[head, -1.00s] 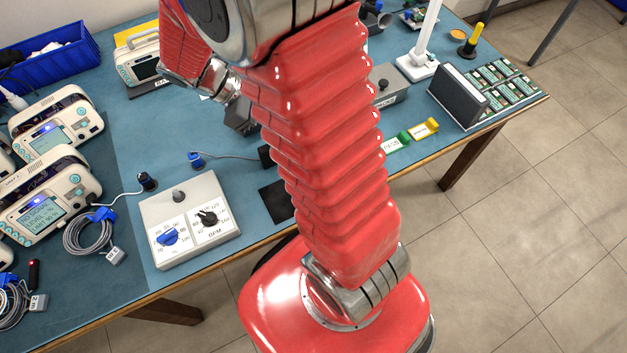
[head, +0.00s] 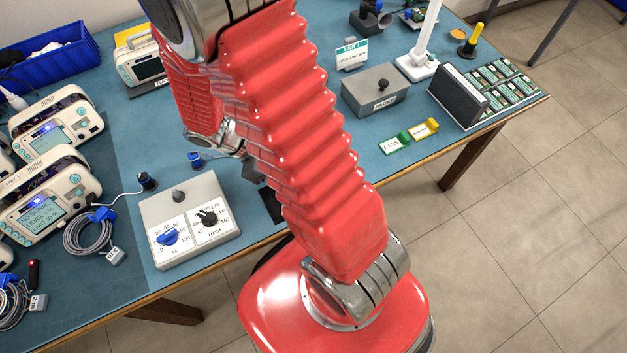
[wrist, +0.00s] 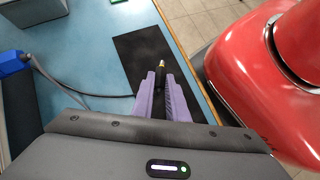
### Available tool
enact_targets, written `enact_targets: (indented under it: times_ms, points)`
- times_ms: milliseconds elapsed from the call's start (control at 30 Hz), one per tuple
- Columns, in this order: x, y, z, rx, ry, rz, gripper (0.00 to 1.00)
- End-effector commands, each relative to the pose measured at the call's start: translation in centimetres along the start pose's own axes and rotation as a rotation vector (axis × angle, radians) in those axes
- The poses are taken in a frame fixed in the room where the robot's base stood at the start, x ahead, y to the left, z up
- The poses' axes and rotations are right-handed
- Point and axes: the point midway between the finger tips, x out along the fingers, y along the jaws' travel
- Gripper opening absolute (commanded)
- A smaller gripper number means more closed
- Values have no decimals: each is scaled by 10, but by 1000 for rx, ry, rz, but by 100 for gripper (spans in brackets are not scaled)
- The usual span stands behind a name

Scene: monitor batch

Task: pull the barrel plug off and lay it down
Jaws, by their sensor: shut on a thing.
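In the wrist view my gripper (wrist: 163,88) has its two purple fingers closed on the barrel plug (wrist: 162,64). The plug's bright metal tip sticks out past the fingertips. The plug's body is mostly hidden between the fingers. A black mat (wrist: 138,52) lies beneath; I cannot tell whether the plug touches it. A dark cable runs from a blue connector (wrist: 12,62) toward the fingers. In the head view my arm hides the fingers and plug; part of the black mat (head: 273,206) shows beside the arm.
A grey dial box (head: 190,222) stands left of the mat, with a blue connector (head: 196,160) behind it. Monitors (head: 50,200) and coiled leads (head: 88,236) fill the left. A grey lidded box (head: 375,93) and green label holder (head: 394,144) stand right. The table's front edge is near the mat.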

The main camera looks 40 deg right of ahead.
Motion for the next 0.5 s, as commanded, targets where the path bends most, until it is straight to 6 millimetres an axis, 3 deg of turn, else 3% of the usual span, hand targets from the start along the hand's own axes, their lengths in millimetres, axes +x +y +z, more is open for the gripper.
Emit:
enact_targets:
  times_ms: [500]
  points:
    - [7,0,-6,0,0,0,0]
